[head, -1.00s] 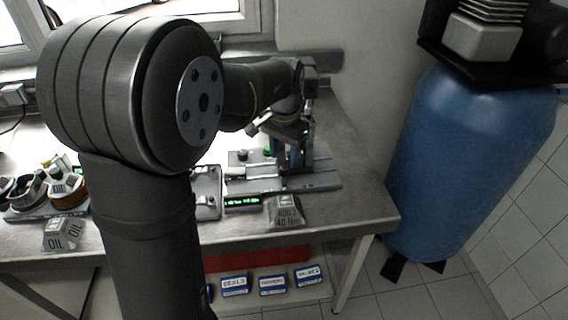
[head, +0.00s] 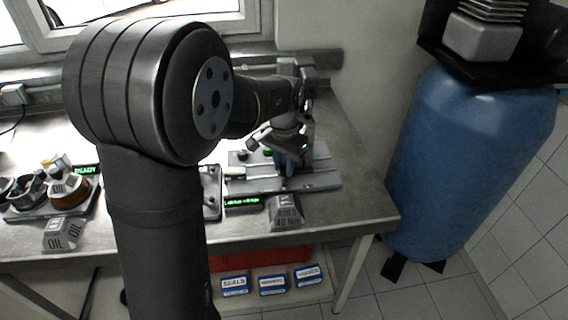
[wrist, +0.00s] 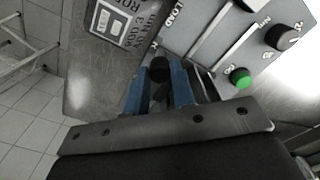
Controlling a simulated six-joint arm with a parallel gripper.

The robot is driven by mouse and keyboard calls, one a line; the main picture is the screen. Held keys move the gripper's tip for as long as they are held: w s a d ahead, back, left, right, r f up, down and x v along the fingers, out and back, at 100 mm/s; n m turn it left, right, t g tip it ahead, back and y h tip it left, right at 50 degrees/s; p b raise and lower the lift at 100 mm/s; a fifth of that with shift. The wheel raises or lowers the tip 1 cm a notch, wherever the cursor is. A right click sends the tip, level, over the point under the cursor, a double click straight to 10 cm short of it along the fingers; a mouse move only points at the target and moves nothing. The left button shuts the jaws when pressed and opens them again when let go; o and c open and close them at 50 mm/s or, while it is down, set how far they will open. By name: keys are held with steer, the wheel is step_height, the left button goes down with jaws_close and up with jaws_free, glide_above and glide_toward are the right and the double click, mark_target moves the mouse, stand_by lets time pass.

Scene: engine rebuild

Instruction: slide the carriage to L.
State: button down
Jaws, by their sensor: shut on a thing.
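My gripper (wrist: 158,88) has two blue fingers closed around a black knob (wrist: 158,68), which I take to be the carriage's handle. The rest of the carriage is mostly hidden behind my fingers and mount. In the head view my gripper (head: 287,166) points down onto a grey slotted fixture (head: 318,180) at the right end of the bench. The fixture's top plate shows in the wrist view (wrist: 226,40), with straight slots and a "LOAD" marking. I cannot read an L mark clearly in either view.
A green button (wrist: 240,78) and a dark dial (wrist: 282,37) are on the fixture beside my fingers. A labelled grey block (head: 286,212) and a small green-lit display (head: 243,202) stand in front. A blue tank (head: 455,165) stands right of the bench.

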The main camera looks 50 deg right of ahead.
steer(key=s+d, duration=0.5)
steer(key=shift+r, duration=0.1)
stand_by(0.3)
steer(key=c, duration=1.2)
jaws_free()
steer(key=shift+s+d, duration=0.1)
steer(key=shift+s, duration=0.05)
steer(key=shift+r, duration=0.1)
step_height(320, 180, up, 17)
step_height(320, 180, down, 17)
steer(key=shift+f, duration=0.2)
